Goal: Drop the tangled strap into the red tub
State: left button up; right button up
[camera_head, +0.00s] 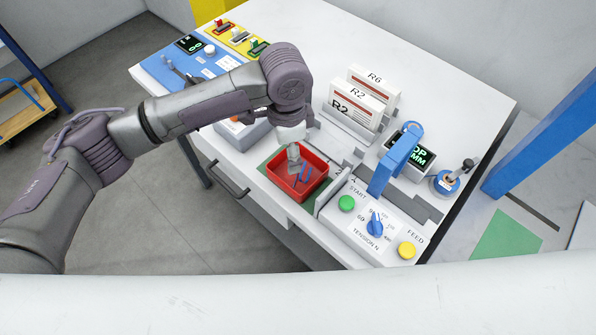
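The red tub (309,192) sits on a green patch at the front edge of the white table. Thin blue strands, seemingly the tangled strap (305,174), show within the tub's outline. My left gripper (294,158) points down over the tub's back left part, with its tips at about the rim or inside. The view is too small to tell whether its fingers are apart or touch the strands. My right gripper is not in view.
White R2 (356,103) and R6 (374,79) stacks stand behind the tub. A control panel (373,222) with green and yellow buttons and a blue knob is to its right, near a blue arch (392,165). A blue panel (182,68) is at the back left.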

pick_arm(q)
notch_tip(320, 180, up, 12)
dwell(0.5)
dwell(0.3)
